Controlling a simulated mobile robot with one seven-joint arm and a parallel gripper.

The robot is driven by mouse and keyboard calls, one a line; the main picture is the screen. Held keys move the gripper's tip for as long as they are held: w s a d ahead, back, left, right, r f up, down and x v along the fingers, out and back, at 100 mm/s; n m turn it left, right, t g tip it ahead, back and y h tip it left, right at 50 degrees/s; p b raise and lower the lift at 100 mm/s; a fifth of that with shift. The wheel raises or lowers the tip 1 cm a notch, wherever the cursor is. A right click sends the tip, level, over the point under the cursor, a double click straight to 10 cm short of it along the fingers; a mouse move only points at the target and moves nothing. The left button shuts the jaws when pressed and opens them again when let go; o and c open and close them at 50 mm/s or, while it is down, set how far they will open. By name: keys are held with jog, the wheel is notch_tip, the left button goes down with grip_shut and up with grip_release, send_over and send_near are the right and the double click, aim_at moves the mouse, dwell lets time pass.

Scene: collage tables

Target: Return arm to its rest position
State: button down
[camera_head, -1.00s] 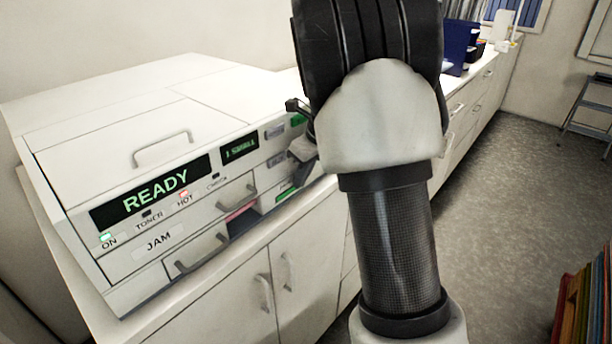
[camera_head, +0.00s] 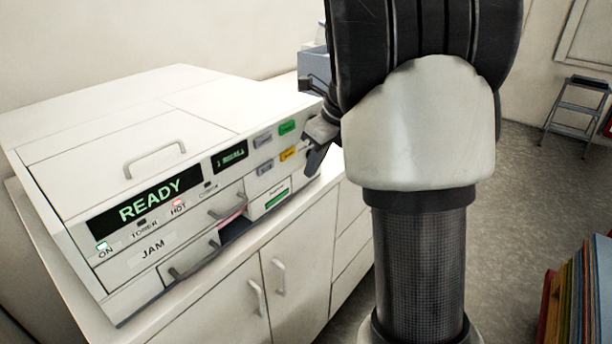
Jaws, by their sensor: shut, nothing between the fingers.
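My arm stands large in the middle right of the view, with a black ribbed joint over a white shell and a dark patterned tube. My gripper (camera_head: 318,142) shows only in part at the arm's left edge, mostly hidden behind the arm. Its visible fingers look shut and hold nothing that I can see. It appears in front of the right end of a white copier (camera_head: 130,125), near the coloured buttons (camera_head: 287,128). I cannot tell the exact gap between them.
The copier's display reads READY, and lights glow at ON and HOT. It stands on a white cabinet (camera_head: 215,305). Coloured folders (camera_head: 575,300) stand at lower right. A grey step ladder (camera_head: 575,115) stands at the back right, with open floor before it.

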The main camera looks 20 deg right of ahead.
jog(key=s+a+r+n+p, duration=0.1)
jog(key=s+a+r+n, duration=0.2)
jog(key=s+r+n, duration=0.35)
jog(key=s+a+r+n+p, duration=0.2)
jog(key=s+a+r+n, duration=0.15)
jog(key=s+n, duration=0.55)
jog(key=s+a+n+t+h+p, duration=0.1)
jog(key=s+n+t+h, duration=0.1)
jog(key=s+n, duration=0.9)
jog(key=shift+s+a+f+n, duration=0.3)
jog(key=shift+f+n, duration=0.15)
jog(key=shift+n, duration=0.8)
